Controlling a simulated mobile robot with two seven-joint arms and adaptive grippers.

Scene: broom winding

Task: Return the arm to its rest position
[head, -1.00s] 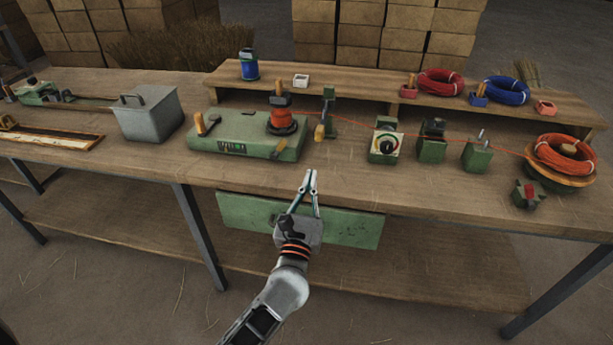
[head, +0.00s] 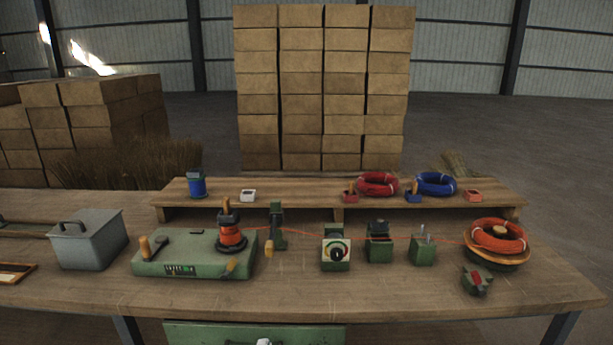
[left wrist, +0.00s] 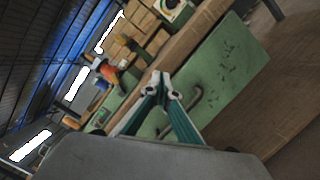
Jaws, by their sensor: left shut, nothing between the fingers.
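My left gripper (left wrist: 163,85) shows in the left wrist view with its fingertips together and nothing held. Behind it is the green drawer front (left wrist: 228,62) with its curved handle (left wrist: 192,102); I cannot tell whether the gripper touches it. In the head view the same drawer front (head: 215,333) is at the bottom edge. A small pale part in front of it is too cut off to identify surely. My right gripper is in neither current view.
The wooden workbench (head: 400,300) holds a green winding machine (head: 190,262), a grey box (head: 90,245), a dial box (head: 336,252) and a red coil on a round stand (head: 497,258). A raised shelf (head: 300,205) carries more coils. Stacked boxes (head: 325,90) stand behind.

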